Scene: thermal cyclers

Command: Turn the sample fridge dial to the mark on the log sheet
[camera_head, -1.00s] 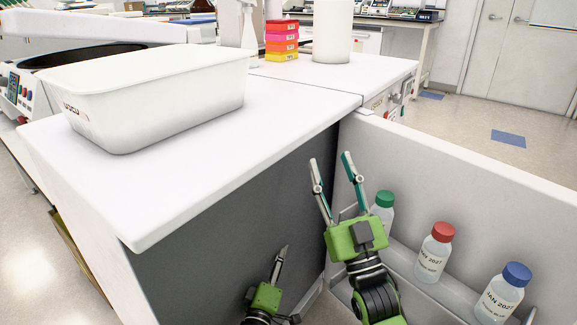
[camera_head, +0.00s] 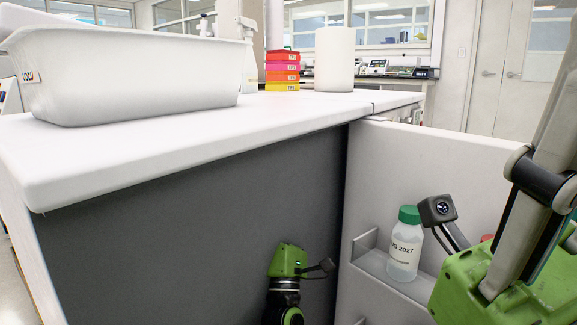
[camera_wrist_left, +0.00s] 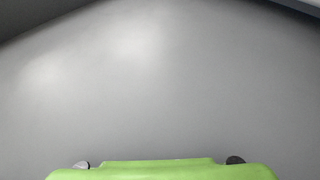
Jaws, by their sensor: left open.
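The white fridge (camera_head: 100,160) has its door (camera_head: 460,158) swung out at the right, with a bottle shelf on the inner side. Its dial and the log sheet do not show. My left gripper (camera_head: 288,262) is low in front of the dark grey inside (camera_head: 190,230); its fingers are hidden in the head view. In the left wrist view the gripper (camera_wrist_left: 160,164) is open and empty, facing a plain grey surface. My right gripper (camera_head: 520,240) is large and close at the right edge, its fingertips out of frame, so its opening cannot be told.
A green-capped bottle (camera_head: 405,245) stands on the door shelf (camera_head: 385,272); a red cap (camera_head: 487,238) shows behind my right gripper. A white tub (camera_head: 135,75), stacked coloured boxes (camera_head: 282,70) and a white cylinder (camera_head: 334,60) stand on top.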

